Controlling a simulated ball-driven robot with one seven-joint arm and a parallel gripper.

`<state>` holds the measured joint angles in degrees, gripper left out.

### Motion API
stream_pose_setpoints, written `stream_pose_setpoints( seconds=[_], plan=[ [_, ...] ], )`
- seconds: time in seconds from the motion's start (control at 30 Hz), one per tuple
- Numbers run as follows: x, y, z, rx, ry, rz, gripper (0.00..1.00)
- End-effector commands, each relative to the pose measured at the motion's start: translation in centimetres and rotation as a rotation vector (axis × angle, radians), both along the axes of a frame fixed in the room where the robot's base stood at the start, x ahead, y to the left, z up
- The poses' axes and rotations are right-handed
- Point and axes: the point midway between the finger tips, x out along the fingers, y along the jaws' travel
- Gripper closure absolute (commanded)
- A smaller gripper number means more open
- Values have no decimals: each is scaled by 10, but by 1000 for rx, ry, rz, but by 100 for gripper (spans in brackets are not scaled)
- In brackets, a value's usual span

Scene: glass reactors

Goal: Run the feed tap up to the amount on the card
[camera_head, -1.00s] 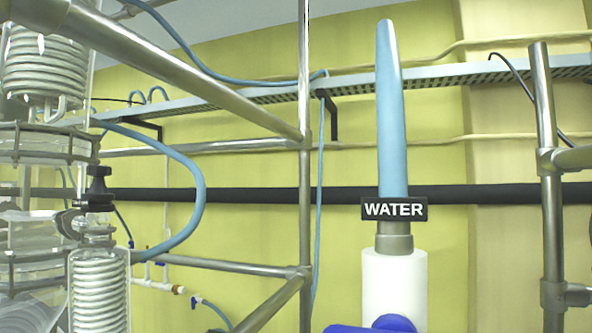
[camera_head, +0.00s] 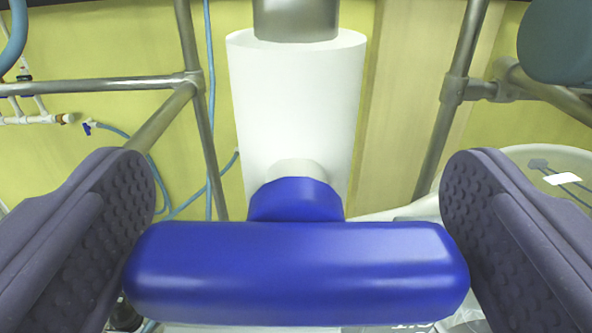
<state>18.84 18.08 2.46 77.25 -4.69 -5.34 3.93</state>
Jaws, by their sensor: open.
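The feed tap's blue bar handle (camera_head: 297,272) lies crosswise at the lower middle of the view, large and close. It is joined by a blue hub to the white tap body (camera_head: 296,110), which stands upright behind it. A grey metal fitting (camera_head: 296,18) tops the body. My gripper (camera_head: 297,235) is open, with one dark ridged finger on each side of the handle. The handle's ends come close to both fingers; I cannot tell whether they touch. The card and any amount on it are not in view.
Metal frame tubes (camera_head: 190,110) stand at left, with more tubes (camera_head: 450,100) at right. A rounded glass vessel (camera_head: 560,175) is at the right behind the finger. Blue hoses (camera_head: 210,120) hang against the yellow wall. A dark rounded object (camera_head: 570,40) fills the upper right corner.

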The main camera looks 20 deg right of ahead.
Motion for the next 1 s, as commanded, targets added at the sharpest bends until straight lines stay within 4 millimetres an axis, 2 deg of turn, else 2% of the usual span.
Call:
stream_pose_setpoints(
  seconds=[0.1, 0.27, 0.67, 1.0],
  plan=[
    [0, 0, 0, 0, 0, 0, 0],
    [0, 0, 0, 0, 0, 0, 36],
    [0, 1, -1, -72, 21, 1, 36],
    [0, 4, -2, -323, 92, 1, 36]
  ],
)
